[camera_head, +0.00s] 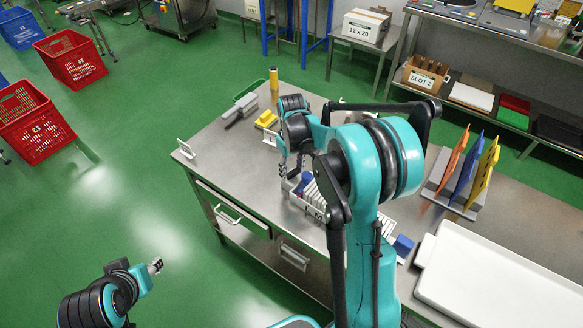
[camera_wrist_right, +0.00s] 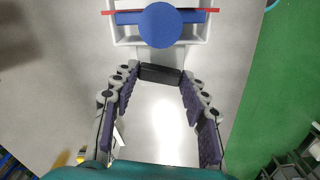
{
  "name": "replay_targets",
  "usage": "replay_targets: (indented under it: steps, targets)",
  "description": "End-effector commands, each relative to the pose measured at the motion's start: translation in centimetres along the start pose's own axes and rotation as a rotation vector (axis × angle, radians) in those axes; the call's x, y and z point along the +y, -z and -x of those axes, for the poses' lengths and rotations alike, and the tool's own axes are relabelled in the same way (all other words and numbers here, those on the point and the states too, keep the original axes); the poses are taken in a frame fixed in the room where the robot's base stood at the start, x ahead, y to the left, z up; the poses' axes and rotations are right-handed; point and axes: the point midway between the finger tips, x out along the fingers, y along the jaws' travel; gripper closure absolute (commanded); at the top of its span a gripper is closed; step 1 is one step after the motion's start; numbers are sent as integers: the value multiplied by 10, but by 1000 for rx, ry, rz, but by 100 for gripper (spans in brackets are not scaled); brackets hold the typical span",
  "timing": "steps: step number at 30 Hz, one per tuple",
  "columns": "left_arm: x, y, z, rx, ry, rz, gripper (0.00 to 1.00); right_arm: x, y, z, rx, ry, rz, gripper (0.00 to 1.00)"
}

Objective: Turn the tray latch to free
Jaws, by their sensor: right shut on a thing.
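The white tray (camera_wrist_right: 118,32) is at the top of the right wrist view, with a blue round knob and bar (camera_wrist_right: 158,25) and a thin red strip (camera_wrist_right: 206,10) across it. My right gripper (camera_wrist_right: 160,75) has its fingertips on the two ends of a dark bar (camera_wrist_right: 161,73), apparently the latch handle, just below the tray. In the head view my right gripper (camera_head: 292,178) is over the table beside the slotted white rack, partly hidden by my arm. My left gripper (camera_head: 155,266) is at the lower left, over the floor and away from the table; its jaws are too small to read.
The steel table (camera_head: 225,155) has clear room at its left. A yellow block (camera_head: 266,119) stands at the back. A stand with orange, blue and yellow boards (camera_head: 463,170) and a large white tray (camera_head: 490,275) are on the right. Red crates (camera_head: 70,60) stand on the floor.

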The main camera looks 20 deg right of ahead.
Motion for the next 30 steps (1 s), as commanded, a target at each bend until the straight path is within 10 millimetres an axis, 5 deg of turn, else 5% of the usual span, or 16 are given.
replay_targets:
  steps: [30]
  targets:
    - [0,11,15,0,0,0,60,-6,-12,0,0,0,-951,85]
